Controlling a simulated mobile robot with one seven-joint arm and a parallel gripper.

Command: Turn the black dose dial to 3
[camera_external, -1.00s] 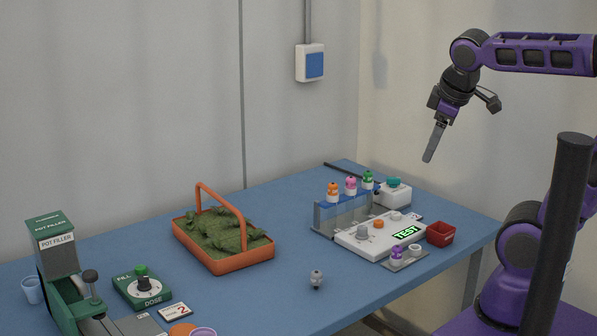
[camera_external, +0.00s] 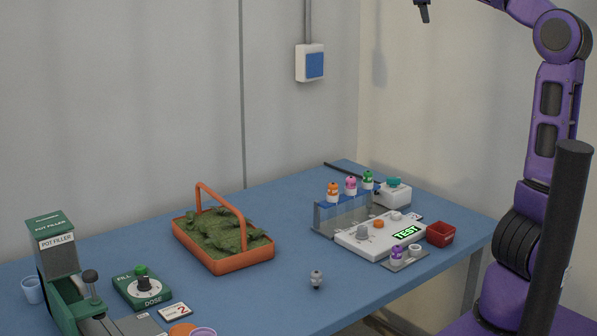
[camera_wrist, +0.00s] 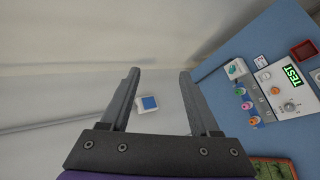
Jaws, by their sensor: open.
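The black dose dial (camera_external: 144,284) sits on a white round face on the green dose box (camera_external: 128,292), at the lower left of the external view. The box carries the words FILL and DOSE, and a green knob rises at the dial. The dial's setting is too small to read surely. My gripper (camera_wrist: 158,72) is open and empty in the wrist view, high above the table and far from the dial. In the external view only a dark tip of it (camera_external: 424,12) shows at the top edge. The dial is not in the wrist view.
The green pot filler (camera_external: 55,262) stands left of the dose box, with a card (camera_external: 175,311) in front. An orange basket (camera_external: 228,263) of plants stands to its right. A white test unit (camera_external: 352,239), a vial rack (camera_external: 325,218) and a red bin (camera_external: 440,234) are farther right.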

